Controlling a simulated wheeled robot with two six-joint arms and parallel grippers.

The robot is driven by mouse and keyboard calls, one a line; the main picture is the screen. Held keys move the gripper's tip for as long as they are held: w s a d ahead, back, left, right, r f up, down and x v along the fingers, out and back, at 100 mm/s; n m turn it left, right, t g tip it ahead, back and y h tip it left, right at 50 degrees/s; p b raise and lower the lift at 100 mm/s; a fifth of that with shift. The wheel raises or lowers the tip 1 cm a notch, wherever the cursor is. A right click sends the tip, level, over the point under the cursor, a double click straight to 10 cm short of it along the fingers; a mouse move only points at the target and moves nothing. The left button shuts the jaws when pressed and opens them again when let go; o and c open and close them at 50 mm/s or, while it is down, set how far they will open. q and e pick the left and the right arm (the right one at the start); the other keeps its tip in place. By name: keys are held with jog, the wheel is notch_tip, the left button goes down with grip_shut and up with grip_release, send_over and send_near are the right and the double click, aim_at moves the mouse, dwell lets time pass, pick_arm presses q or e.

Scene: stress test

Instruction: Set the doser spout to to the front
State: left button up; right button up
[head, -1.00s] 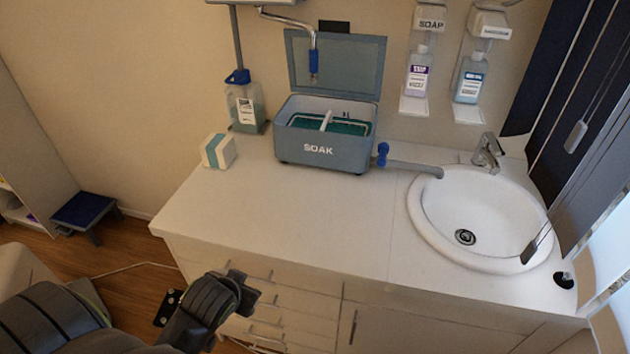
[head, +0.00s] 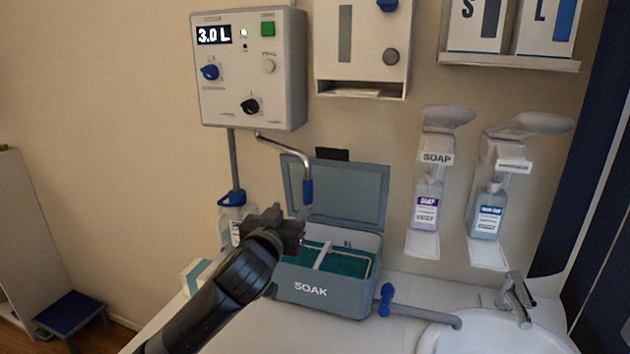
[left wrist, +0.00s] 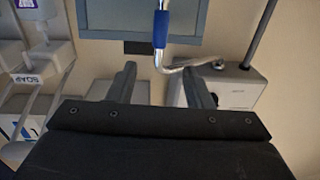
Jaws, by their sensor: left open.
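The doser (head: 250,68) is a pale wall box with a 3.0 L display, a green button, and blue and black knobs. Its bent metal spout (head: 286,146) comes from the underside and turns down to a blue grip (head: 308,190) above the open SOAK box (head: 322,290). My left gripper (head: 290,222) is in front of the SOAK box, below and left of the blue grip, and apart from it. In the left wrist view, the open fingers (left wrist: 160,85) are empty, with the blue grip (left wrist: 160,30) beyond them, between their lines. My right gripper is not in view.
A blue-capped jug (head: 230,212) stands left of the SOAK box, partly hidden by my arm. Soap dispensers (head: 426,200) hang to the right above the sink (head: 500,338). A blue valve handle (head: 386,298) sits on the box's drain pipe.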

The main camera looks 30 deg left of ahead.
aim_at(306, 188)
pick_arm(q)
jog(key=p+x, duration=0.2)
jog(key=x, duration=0.7)
jog(key=shift+r, duration=0.1)
jog(key=p+x, duration=0.1)
jog(key=x, duration=0.5)
jog(key=shift+w+a, duration=0.1)
jog(key=shift+w, duration=0.1)
jog(key=shift+w+a, duration=0.15)
jog(key=shift+w, duration=0.25)
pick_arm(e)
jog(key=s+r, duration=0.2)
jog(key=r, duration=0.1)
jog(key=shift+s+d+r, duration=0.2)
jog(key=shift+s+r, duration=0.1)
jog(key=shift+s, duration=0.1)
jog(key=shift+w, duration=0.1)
pick_arm(q)
grip_shut()
